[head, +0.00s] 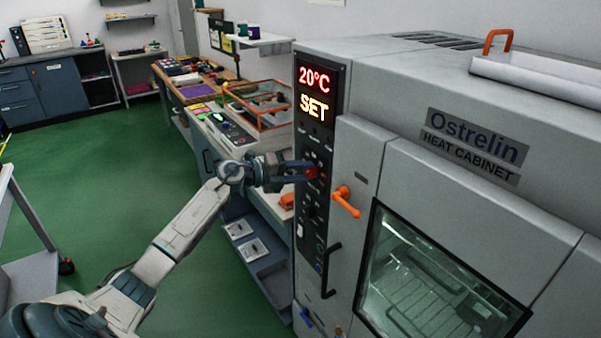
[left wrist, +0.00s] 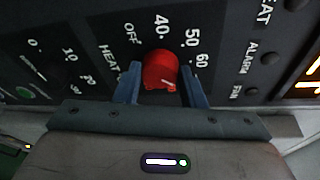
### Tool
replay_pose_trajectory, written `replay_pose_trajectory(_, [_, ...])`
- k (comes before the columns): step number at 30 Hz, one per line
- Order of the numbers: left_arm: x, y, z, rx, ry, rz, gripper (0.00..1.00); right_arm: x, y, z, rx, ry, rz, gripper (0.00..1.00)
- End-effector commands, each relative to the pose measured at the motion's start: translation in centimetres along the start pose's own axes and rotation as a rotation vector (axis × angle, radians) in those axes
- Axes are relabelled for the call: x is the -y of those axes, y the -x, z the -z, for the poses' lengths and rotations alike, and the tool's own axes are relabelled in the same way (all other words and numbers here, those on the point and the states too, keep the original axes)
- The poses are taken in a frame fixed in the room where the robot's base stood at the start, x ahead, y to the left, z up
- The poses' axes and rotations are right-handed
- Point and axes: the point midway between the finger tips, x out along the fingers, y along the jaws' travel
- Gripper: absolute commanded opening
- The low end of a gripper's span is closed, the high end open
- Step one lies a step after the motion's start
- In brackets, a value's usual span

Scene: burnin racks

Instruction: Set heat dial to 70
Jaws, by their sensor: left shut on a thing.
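The red heat dial (left wrist: 160,68) sits on the black control panel (head: 310,222) of the grey heat cabinet (head: 425,90). Around it I read OFF, 40, 50 and 60; no 70 label shows. A white mark on the dial points to the lower right in the left wrist view, beyond the 60 side. My left gripper (head: 308,172) is shut on the dial, with one blue finger on each side in the left wrist view (left wrist: 161,78). In the head view the dial (head: 312,173) is partly hidden by the fingers. The display (head: 314,90) reads 20°C and SET. My right gripper is not in view.
An orange handle (head: 345,202) sticks out right of the panel, close to my left gripper. A black handle (head: 331,270) is lower down. A second dial scale (left wrist: 50,70) lies left of the heat dial. Benches with parts stand behind; green floor is open at left.

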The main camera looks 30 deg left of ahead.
Motion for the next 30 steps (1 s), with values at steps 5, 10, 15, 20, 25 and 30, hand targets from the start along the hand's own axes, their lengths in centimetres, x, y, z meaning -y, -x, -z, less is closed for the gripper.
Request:
replay_pose_trajectory(5, [-0.1, 0.0, 0.1, -0.001, 0.001, -0.001, 0.14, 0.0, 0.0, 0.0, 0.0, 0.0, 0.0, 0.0])
replay_pose_trajectory(10, [-0.1, 0.0, 0.1, -0.001, 0.002, -0.001, 0.52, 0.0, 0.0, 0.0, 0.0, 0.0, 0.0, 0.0])
replay_pose_trajectory(15, [-0.1, 0.0, 0.0, -0.001, 0.002, 0.0, 0.58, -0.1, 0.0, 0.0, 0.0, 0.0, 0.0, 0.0])
replay_pose_trajectory(20, [-0.1, 0.1, 0.0, 0.0, 0.001, 0.0, 0.58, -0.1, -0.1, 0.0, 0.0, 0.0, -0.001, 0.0])
replay_pose_trajectory(25, [-0.3, 1.2, 0.0, 0.001, -0.001, -0.003, 0.58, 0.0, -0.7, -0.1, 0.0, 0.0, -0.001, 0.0])
replay_pose_trajectory(30, [-0.5, 3.6, 0.1, 0.0, -0.001, -0.005, 0.58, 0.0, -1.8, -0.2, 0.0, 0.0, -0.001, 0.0])
